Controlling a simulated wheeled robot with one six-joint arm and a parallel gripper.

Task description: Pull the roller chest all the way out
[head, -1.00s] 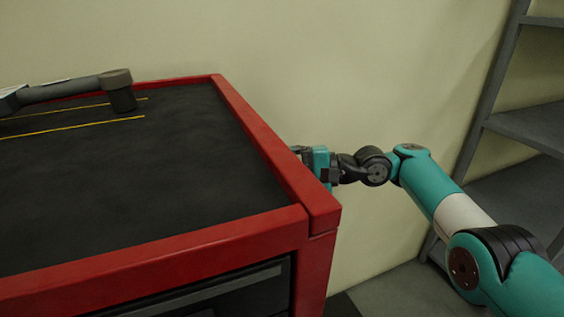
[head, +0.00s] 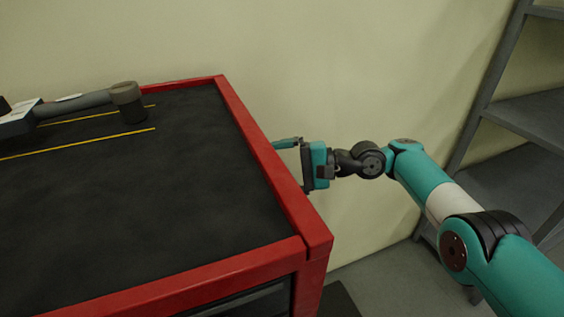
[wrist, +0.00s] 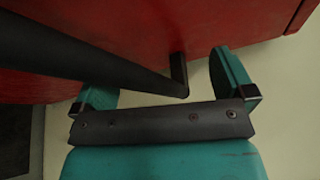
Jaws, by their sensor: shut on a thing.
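The roller chest (head: 265,160) has a red frame and a dark top, and fills the left of the head view. Its red side also shows in the wrist view (wrist: 225,22). A dark bar handle (wrist: 95,58) runs along that side and ends in a bracket. My gripper (head: 300,165) is at the chest's right side, with one teal finger showing past the red edge. In the wrist view my gripper (wrist: 163,82) has its fingers around the end part of the bar, shut on the handle. The exact contact is partly hidden.
A grey tool with a round head (head: 128,98) lies on the chest top beside yellow lines. A pale wall (head: 370,60) stands behind. A grey shelf unit (head: 545,115) is at the right. Bare floor (head: 390,275) shows between chest and shelf.

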